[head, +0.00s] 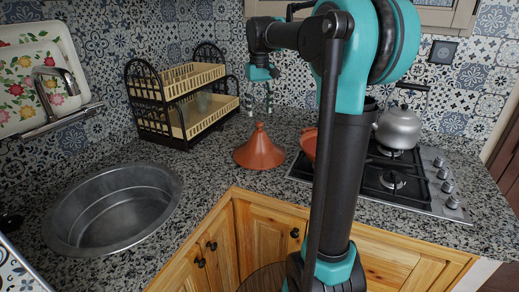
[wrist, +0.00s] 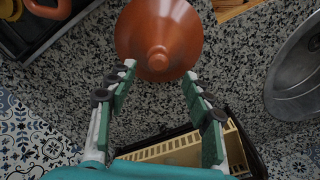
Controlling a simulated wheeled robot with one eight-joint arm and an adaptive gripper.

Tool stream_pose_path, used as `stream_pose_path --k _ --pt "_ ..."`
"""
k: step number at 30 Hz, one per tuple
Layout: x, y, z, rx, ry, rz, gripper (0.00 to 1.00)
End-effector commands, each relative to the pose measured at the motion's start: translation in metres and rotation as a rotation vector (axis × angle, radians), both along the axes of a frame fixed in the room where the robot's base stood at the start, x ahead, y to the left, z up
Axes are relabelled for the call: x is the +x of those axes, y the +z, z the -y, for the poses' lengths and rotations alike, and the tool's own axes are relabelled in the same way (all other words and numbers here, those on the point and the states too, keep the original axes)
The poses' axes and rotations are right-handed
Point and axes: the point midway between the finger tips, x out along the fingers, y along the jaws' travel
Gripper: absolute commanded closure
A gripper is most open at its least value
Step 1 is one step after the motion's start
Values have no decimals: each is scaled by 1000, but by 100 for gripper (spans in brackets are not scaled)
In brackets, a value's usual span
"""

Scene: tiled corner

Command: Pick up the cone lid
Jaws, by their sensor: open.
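The cone lid (head: 259,148) is terracotta-coloured and stands upright on the speckled granite counter, between the sink and the stove. In the wrist view the cone lid (wrist: 159,38) is seen from above, with its knob towards my gripper (wrist: 158,75). My gripper is open and empty, its two fingers apart with the tips at the near edge of the lid in the picture. I cannot tell whether they touch it. In the head view the arm reaches over the back of the counter, and the fingertips are hard to make out.
A black two-tier rack (head: 178,92) with cream baskets stands behind and left of the lid. A round metal sink (head: 118,208) lies to the left. A gas stove (head: 412,183) with a kettle (head: 399,128) is at right. Another terracotta piece (head: 308,143) is partly hidden by my arm.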

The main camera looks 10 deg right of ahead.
Motion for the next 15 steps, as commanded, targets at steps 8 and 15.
stream_pose_path --k 8,15 --pt "4 -38 1 0 0 0 49" --pt "4 -49 1 0 0 0 49"
